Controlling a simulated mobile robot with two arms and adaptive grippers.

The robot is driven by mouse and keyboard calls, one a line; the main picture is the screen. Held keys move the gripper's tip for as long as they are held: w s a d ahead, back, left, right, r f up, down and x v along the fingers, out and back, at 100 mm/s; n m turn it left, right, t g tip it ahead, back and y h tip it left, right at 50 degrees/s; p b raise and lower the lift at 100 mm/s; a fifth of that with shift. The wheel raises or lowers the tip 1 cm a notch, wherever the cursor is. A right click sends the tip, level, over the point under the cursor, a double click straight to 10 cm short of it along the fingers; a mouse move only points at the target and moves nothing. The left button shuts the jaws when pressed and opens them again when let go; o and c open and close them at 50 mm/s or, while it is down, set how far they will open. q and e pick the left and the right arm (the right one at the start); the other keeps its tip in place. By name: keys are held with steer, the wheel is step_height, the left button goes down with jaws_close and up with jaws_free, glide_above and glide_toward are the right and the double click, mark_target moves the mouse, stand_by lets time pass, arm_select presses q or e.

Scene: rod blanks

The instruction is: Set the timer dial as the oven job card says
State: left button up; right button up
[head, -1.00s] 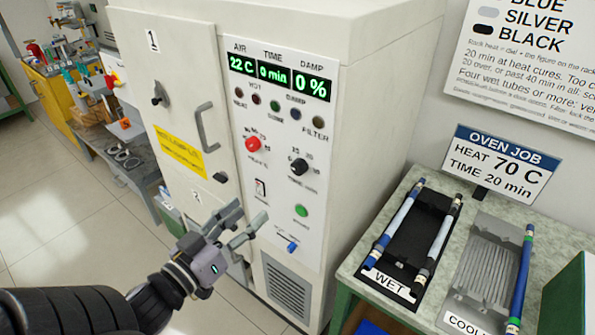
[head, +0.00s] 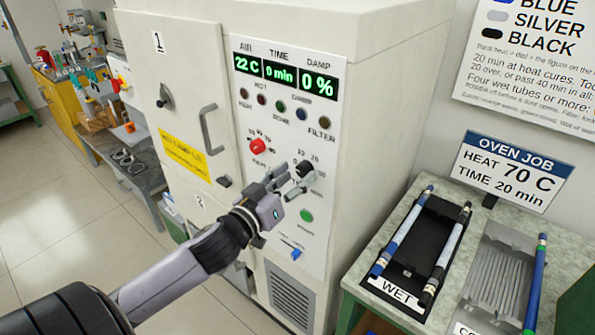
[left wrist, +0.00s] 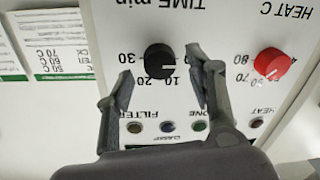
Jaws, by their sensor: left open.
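The black timer dial (head: 304,171) is on the oven's white control panel, right of the red heat dial (head: 257,146). In the left wrist view, upside down, the timer dial (left wrist: 159,59) lies between my open fingertips, with a gap on each side; the red heat dial (left wrist: 271,64) is at right. My left gripper (head: 287,178) is open in front of the panel at the timer dial and partly hides its scale. The dial's exact setting is unclear. The time display (head: 279,72) reads 0 min. The oven job card (head: 512,170) reads heat 70 C, time 20 min.
A green button (head: 306,215) and a blue switch (head: 296,253) sit below the dial. The shut oven door (head: 185,100) is left of the panel. A black wet rack (head: 408,265) with two rods stands on the bench at right, beside a grey cooling tray (head: 492,285).

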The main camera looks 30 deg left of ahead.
arm_select(q)
steer(key=shift+w, duration=0.8)
steer(key=shift+c, duration=0.6)
steer(key=c, duration=1)
steer(key=shift+c, duration=0.2)
